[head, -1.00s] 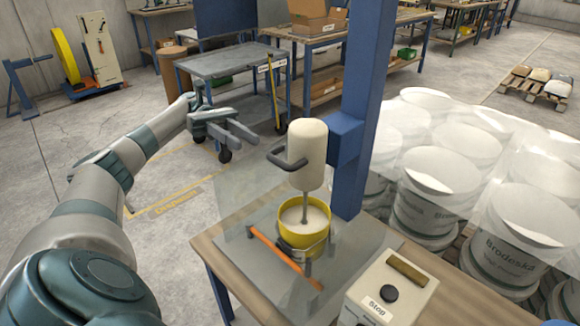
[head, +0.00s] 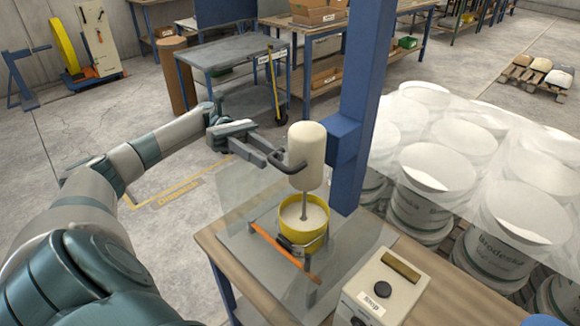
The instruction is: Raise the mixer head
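The mixer head (head: 306,146) is a cream cylinder on a blue post (head: 359,110). A dark handle (head: 287,163) sticks out from its left side. Its shaft (head: 304,206) reaches down into a yellow bucket (head: 316,238) of pale material, so the head is lowered. My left gripper (head: 266,154) comes in from the left at handle height, its fingers apart and their tips at the handle's outer end. I cannot tell whether they touch it. My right gripper is not in view.
A guard of clear panels (head: 240,205) stands around the bucket, with an orange bar (head: 283,252) in front. A control box (head: 384,287) with a black stop button sits at the table's right front. White buckets under plastic (head: 437,165) crowd the right side. A grey cart (head: 228,55) stands behind.

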